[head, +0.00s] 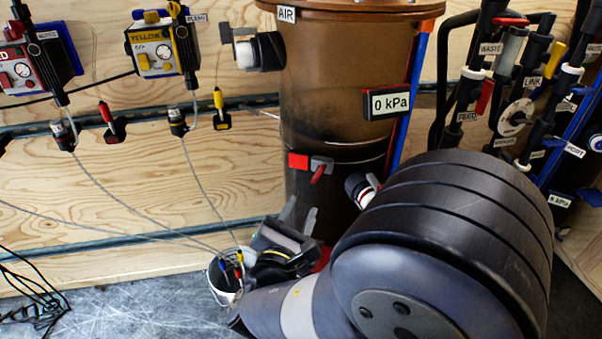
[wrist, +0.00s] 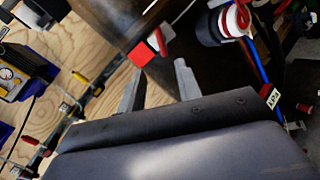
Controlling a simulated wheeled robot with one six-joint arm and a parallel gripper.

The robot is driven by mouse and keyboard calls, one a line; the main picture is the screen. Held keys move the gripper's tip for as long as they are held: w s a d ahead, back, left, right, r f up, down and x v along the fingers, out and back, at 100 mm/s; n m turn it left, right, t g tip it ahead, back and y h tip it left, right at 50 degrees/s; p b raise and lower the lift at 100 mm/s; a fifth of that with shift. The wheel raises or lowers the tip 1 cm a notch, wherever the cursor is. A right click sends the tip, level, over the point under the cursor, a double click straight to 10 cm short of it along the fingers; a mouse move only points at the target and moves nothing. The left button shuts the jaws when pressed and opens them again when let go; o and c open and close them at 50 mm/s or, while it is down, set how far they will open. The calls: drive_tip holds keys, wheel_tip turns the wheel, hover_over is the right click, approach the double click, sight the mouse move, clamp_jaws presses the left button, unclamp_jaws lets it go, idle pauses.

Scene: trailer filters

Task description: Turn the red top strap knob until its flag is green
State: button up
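The strap around the brown cylindrical tank (head: 335,85) carries a bright red square piece (head: 298,160), a grey block and a small tilted red knob (head: 318,175) below the block. I see no green on them. In the wrist view the red square piece (wrist: 143,54) and the red knob (wrist: 166,33) show just beyond my fingertips. My gripper (head: 298,213) is below the strap, with its fingers pointing up and apart. In the wrist view my gripper (wrist: 158,84) is open, with nothing seen between the fingers. The knob appears apart from them.
A white-and-black port with a red part (head: 360,190) sticks out right of the strap. A pressure display (head: 388,104) reads 0 kPa. Labelled hoses and valves crowd the right. Yellow (head: 158,48) and red (head: 22,68) boxes hang left on the plywood wall, with thin cables below.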

sight(317, 178)
drive_tip(key=x, duration=1)
drive_tip(key=shift+w+d+b, duration=0.2)
drive_tip(key=shift+b, duration=0.1)
drive_tip(key=shift+c, duration=0.5)
clamp_jaws()
